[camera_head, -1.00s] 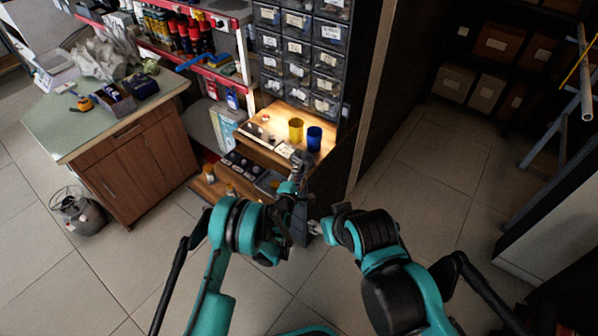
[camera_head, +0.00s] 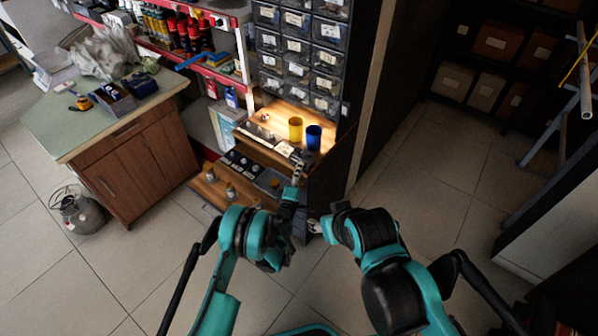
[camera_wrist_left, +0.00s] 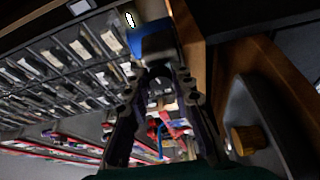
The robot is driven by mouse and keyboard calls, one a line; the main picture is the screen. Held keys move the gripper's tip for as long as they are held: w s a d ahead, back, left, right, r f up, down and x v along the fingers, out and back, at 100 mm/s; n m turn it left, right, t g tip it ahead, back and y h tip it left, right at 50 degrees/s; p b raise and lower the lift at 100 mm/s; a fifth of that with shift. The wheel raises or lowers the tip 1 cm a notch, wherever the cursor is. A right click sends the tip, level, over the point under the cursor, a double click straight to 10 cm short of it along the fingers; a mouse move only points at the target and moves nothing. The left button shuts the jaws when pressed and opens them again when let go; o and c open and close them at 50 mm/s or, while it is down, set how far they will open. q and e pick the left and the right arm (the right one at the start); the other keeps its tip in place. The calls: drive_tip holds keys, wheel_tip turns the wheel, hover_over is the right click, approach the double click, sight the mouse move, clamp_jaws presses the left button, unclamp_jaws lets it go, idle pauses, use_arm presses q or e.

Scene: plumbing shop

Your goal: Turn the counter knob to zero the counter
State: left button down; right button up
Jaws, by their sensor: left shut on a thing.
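My left gripper (camera_head: 298,164) reaches up to the front edge of the lit wooden shelf in the head view. In the left wrist view its two fingers (camera_wrist_left: 158,66) close in on a small dark grey piece (camera_wrist_left: 158,44) at their tips. I cannot tell for sure whether this piece is the counter knob, and no counter display is readable. My right gripper (camera_head: 315,226) is low in the middle of the head view, away from the shelf; its fingers are too small to read.
A yellow cup (camera_head: 295,129) and a blue cup (camera_head: 313,137) stand on the wooden shelf (camera_head: 262,118), close to the left gripper. Drawer bins (camera_head: 297,48) rise behind. A yellow-brown cylindrical piece (camera_wrist_left: 249,139) shows in the left wrist view. Open tile floor lies right.

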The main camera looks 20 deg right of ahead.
use_arm(q)
drive_tip(key=c, duration=1.3)
unclamp_jaws()
drive_tip(key=shift+r, duration=0.1)
